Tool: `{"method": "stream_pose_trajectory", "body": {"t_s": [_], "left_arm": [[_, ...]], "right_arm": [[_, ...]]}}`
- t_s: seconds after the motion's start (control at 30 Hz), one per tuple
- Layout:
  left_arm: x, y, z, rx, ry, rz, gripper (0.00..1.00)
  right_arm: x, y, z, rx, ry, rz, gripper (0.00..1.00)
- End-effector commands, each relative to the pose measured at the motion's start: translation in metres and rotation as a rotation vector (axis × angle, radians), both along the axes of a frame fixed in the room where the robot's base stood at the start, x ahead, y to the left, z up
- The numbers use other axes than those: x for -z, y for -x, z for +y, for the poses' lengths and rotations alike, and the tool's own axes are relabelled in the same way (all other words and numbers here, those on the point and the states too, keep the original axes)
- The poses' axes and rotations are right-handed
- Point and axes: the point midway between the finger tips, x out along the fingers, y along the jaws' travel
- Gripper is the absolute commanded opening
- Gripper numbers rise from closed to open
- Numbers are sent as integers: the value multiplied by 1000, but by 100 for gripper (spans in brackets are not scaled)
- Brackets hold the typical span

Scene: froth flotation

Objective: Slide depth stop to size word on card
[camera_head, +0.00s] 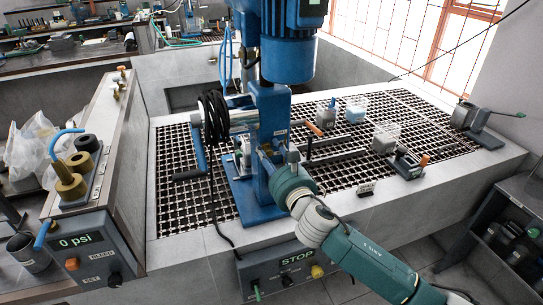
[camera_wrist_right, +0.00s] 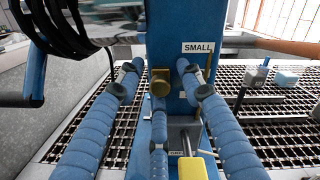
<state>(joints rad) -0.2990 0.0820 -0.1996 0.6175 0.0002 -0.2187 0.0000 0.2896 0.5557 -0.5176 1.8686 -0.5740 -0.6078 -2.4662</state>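The blue flotation machine column (camera_head: 272,125) stands on the grated bench. My right gripper (camera_head: 275,158) reaches up to it from the lower right. In the right wrist view my right gripper (camera_wrist_right: 160,78) is open, one finger on each side of a brass knob (camera_wrist_right: 160,83) on the column's front. The knob appears to belong to the depth stop; no finger clearly touches it. A white label reading SMALL (camera_wrist_right: 198,47) is above and right of the knob. Another label (camera_wrist_right: 177,153) lower down is too small to read. My left gripper is not in view.
A yellow-ended part (camera_wrist_right: 191,168) is low between the fingers. Black hose coils (camera_head: 214,115) and a crank (camera_head: 190,174) are left of the column. Several containers, including a grey beaker (camera_head: 385,138), stand right on the grating. A STOP panel (camera_head: 290,268) is on the bench front.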

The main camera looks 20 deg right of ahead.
Motion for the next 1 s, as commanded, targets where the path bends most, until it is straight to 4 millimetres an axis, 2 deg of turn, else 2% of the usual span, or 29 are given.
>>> {"method": "stream_pose_trajectory", "body": {"t_s": [0.17,0.4,0.6,0.73,1.0], "left_arm": [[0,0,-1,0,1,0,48],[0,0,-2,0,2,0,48],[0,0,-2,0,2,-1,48],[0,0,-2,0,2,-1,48],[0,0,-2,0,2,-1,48]], "right_arm": [[1,21,-1,-1,2,3,37],[2,73,-3,-2,2,3,37],[1,106,-5,-1,2,2,37],[0,116,-5,-1,0,0,37],[0,119,-6,0,1,-1,37]]}}
